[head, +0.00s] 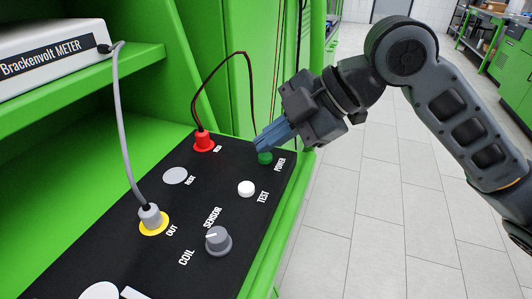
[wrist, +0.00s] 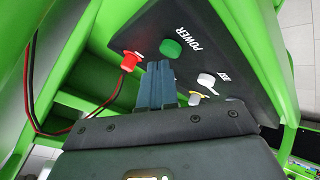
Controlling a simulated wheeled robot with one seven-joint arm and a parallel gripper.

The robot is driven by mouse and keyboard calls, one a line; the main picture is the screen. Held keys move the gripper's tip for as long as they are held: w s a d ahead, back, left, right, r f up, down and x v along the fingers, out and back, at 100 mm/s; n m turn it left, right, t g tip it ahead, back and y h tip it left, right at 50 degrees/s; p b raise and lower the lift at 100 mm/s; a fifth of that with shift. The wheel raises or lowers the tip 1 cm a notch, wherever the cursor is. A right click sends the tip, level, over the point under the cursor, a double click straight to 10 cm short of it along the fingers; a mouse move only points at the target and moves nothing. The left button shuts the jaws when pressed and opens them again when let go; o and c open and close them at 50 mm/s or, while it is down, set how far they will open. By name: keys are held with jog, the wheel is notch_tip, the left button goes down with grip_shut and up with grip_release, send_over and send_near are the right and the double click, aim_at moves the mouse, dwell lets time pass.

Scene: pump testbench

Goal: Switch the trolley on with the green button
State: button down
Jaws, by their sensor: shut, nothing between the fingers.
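The green button (head: 265,157) labelled POWER sits at the far right corner of the black panel (head: 195,264) on the green trolley (head: 60,212). In the wrist view the green button (wrist: 171,48) shows just beyond the fingertips. My gripper (head: 259,146) is shut and empty. In the head view its blue fingertips overlap the upper left side of the button. In the wrist view the fingertips (wrist: 158,65) lie close to the button; I cannot tell whether they touch it.
Near the button are a white TEST button (head: 246,188) and a red plug (head: 204,142) with dark wires. A grey knob (head: 218,240) and a grey cable in the yellow OUT socket (head: 153,222) are nearer. The Brackenvolt meter (head: 50,50) stands on a shelf at the left.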

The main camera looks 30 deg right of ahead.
aim_at(271, 157)
jog(key=shift+f+b, duration=0.4)
jog(key=shift+b, duration=0.1)
dwell(0.4)
jog(key=shift+r, duration=0.1)
jog(key=shift+r+p, duration=0.45)
jog(key=shift+r, duration=0.3)
notch_tip(271, 157, up, 6)
jog(key=p, duration=0.3)
jog(key=shift+p, duration=0.3)
dwell(0.4)
